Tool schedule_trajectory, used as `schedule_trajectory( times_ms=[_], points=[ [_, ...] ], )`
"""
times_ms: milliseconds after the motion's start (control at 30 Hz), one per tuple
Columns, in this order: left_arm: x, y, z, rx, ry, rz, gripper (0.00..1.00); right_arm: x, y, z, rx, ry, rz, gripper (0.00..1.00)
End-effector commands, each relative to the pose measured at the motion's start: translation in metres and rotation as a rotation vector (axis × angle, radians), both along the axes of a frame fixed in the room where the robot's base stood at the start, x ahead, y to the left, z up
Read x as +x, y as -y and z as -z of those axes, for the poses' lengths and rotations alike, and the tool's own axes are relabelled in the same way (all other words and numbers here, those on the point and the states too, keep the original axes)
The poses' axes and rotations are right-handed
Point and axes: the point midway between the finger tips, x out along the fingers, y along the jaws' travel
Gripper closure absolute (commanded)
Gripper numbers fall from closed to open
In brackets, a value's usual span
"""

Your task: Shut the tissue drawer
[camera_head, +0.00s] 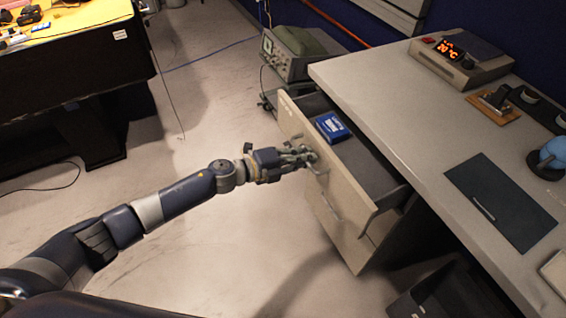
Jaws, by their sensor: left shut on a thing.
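The drawer (375,190) is the top one of a beige cabinet under the grey desk, and it stands pulled out. A blue tissue pack (333,127) lies inside it, toward the far end. My left gripper (312,158) is at the drawer's front panel, shut on the drawer handle, which the fingers partly hide. My left arm reaches in from the lower left. My right gripper is not in view.
The grey desk (400,112) carries a device with a red display (458,62) and a dark flat panel (501,203). A lower drawer handle (331,207) shows below. An instrument (291,55) stands behind. A dark bin (445,293) is at lower right. Floor left of the drawer is clear.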

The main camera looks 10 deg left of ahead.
Motion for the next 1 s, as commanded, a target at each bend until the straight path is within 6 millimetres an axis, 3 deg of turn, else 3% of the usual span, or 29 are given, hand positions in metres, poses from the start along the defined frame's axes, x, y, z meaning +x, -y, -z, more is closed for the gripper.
schedule_trajectory(
  times_ms=[100, 333, 900, 1000],
  points=[
    [0.015, 0.022, -0.002, -0.005, 0.003, 0.001, 1.0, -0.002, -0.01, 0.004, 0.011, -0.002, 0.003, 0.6],
    [0.031, 0.046, -0.002, -0.004, 0.003, 0.001, 1.0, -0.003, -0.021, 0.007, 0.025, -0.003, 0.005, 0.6],
    [0.037, 0.054, -0.002, -0.003, 0.002, 0.0, 1.0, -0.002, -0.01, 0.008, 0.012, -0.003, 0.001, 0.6],
    [0.037, 0.054, -0.002, -0.003, 0.002, 0.0, 0.73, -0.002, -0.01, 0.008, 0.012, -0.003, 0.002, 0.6]
  ],
)
